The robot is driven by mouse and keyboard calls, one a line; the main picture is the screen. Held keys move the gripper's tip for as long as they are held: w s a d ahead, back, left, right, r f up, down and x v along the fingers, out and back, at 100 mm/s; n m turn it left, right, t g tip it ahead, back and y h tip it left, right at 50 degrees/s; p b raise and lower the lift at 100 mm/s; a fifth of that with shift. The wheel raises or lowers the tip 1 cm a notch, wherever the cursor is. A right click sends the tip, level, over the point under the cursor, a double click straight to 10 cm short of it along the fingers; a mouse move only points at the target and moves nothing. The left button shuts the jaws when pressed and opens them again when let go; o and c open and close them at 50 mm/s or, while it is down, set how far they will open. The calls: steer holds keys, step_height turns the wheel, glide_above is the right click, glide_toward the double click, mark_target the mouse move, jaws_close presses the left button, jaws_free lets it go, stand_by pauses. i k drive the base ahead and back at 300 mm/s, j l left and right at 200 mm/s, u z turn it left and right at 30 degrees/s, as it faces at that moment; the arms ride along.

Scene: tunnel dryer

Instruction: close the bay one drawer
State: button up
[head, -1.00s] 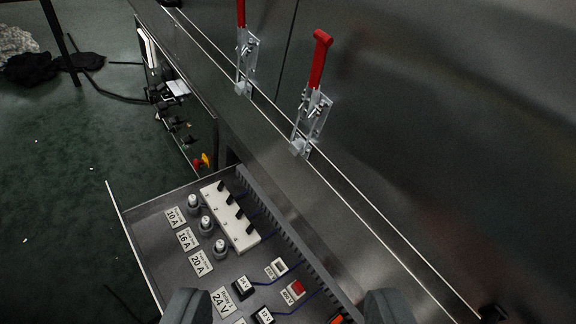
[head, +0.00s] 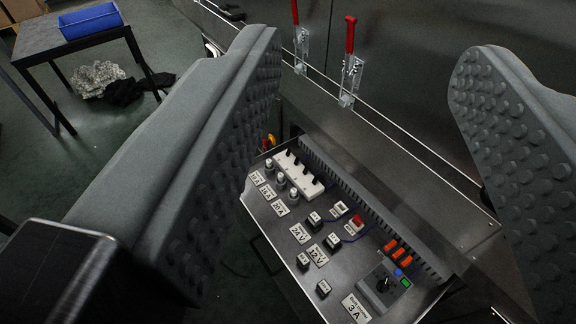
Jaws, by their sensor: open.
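The drawer (head: 262,208) stands pulled out from the steel dryer body. It holds a white strip with black switches (head: 297,174), several fuses, labels reading 24 V and 12 V, and a grey box with a knob (head: 382,285). My gripper (head: 370,120) is open and empty, with its two studded grey fingers wide apart in front of the camera. It appears to be above and in front of the drawer, not visibly touching it. The left finger hides part of the drawer's left side and the floor.
Two red-handled toggle clamps (head: 350,60) stand on the dryer's ledge behind the drawer. A table (head: 75,52) with a blue bin (head: 91,22) stands at the far left, with crumpled bags (head: 98,78) below. The green floor between is mostly clear.

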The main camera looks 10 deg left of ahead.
mark_target(361, 260)
steer(key=k+l+u, duration=0.25)
steer(key=k, duration=0.15)
steer(key=k+l+u, duration=0.2)
steer(key=k, duration=0.2)
steer(key=k+l+u, duration=0.25)
steer(key=l, duration=0.3)
steer(key=k+l+u, duration=0.3)
steer(key=k+l, duration=0.1)
steer(key=l, duration=0.1)
